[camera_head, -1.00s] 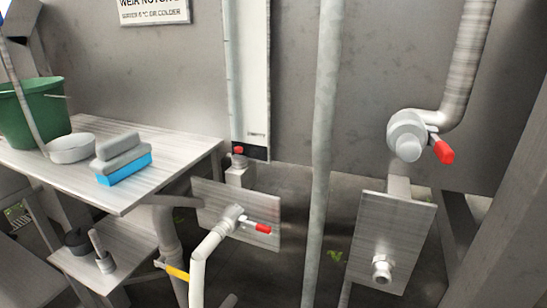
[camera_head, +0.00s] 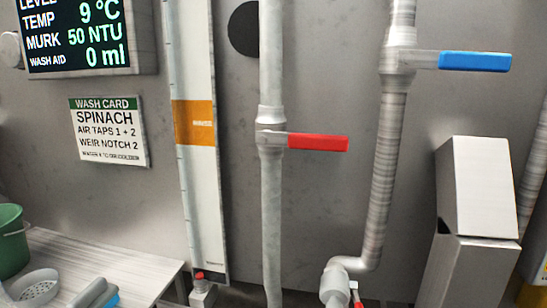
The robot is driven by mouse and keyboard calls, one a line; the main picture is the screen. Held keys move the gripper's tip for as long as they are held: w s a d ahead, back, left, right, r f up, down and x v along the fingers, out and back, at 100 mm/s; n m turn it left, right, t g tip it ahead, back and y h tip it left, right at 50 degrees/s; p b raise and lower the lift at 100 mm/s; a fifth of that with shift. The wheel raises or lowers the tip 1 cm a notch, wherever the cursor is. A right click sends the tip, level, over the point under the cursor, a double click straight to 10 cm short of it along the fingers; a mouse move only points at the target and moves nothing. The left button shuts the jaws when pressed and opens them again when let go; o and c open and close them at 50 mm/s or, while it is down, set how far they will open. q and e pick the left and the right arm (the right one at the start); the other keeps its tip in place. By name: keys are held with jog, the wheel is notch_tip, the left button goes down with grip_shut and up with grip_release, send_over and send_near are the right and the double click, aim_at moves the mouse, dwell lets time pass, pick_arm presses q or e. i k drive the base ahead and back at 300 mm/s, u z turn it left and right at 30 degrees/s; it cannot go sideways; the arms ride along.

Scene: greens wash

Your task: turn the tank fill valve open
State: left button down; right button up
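A red lever handle (camera_head: 318,142) sticks out to the right, roughly level, from a valve on a pale vertical pipe (camera_head: 270,215). A blue lever handle (camera_head: 475,61) also points right, roughly level, from a valve on a second grey pipe (camera_head: 388,150). A small red-handled tap (camera_head: 199,276) sits low beside the gauge strip. Another red handle (camera_head: 356,297) shows partly at the bottom edge. No label shows which one is the tank fill valve. Neither of my grippers is in view.
A display (camera_head: 75,38) reads 9 °C, 50 NTU and 0 ml. A wash card (camera_head: 109,131) names spinach. A bench (camera_head: 125,262) with a green bucket (camera_head: 12,240) and colander (camera_head: 32,287) is lower left. A grey box (camera_head: 480,190) stands at right. Space before both levers looks clear.

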aim_at(294, 141)
jog(key=u, duration=2.7)
jog(key=k, duration=1.4)
jog(key=z, duration=1.75)
jog(key=i, duration=0.5)
